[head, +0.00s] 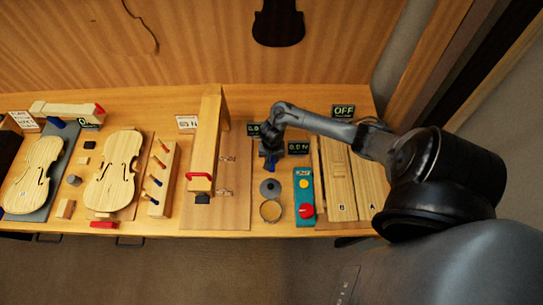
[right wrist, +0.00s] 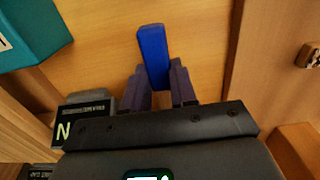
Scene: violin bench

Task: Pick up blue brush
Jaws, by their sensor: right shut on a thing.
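The blue brush (right wrist: 153,55) shows in the right wrist view as a blue block-like piece between the two fingers of my right gripper (right wrist: 160,85). The gripper is shut on it. In the head view the right gripper (head: 268,153) is over the back right part of the bench, and a small bit of the blue brush (head: 271,164) shows below it. I cannot tell whether the brush touches the bench. My left gripper is not in view.
In front of the gripper are a dark round lid (head: 270,188), a round pot (head: 271,210) and a teal control box (head: 304,196) with a red button. Boards (head: 338,185) lie to the right. A wooden beam fixture (head: 207,140) stands to the left, with violin bodies (head: 113,172) beyond.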

